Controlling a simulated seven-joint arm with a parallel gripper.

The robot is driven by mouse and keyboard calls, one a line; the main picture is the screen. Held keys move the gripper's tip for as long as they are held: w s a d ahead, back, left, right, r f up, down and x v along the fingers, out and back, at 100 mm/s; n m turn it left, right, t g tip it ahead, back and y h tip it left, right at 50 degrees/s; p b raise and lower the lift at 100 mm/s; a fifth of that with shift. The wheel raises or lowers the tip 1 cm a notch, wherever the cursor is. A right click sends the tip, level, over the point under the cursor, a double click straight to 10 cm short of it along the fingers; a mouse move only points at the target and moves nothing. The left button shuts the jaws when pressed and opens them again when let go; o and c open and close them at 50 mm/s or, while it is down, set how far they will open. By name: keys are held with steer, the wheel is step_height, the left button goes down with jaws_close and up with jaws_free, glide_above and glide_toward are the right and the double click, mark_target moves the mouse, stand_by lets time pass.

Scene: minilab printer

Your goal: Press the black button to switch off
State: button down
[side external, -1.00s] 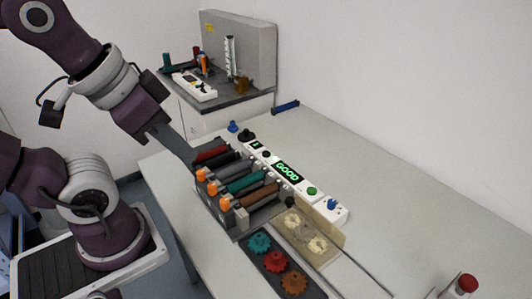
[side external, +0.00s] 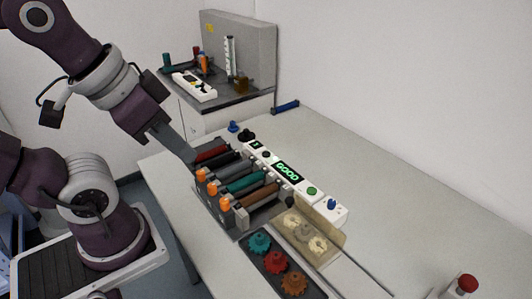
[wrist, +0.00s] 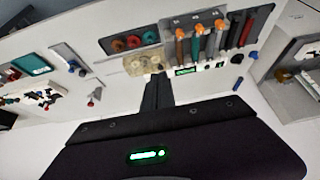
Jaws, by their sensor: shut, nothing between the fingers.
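A small dark button (side external: 265,154) sits left of the display, likely the black button. In the wrist view my gripper (wrist: 157,78) points toward the gear cover, apart from the strip.
Coloured rollers with orange ends (side external: 240,185) stand in front of the strip. A clear cover (side external: 326,232) with cream gears and a tray of coloured gears (side external: 272,262) lie to the right. A black knob (side external: 246,135) stands behind.

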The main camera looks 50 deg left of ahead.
steer(key=shift+w, duration=0.1)
steer(key=m+t+y, duration=0.1)
steer(key=m+t, duration=0.3)
steer(key=m, duration=0.4)
glide_above(264, 155)
step_height(264, 155, down, 14)
steer(key=shift+a, duration=0.15)
steer(key=shift+f, duration=4.35)
steer(key=shift+f, duration=0.4)
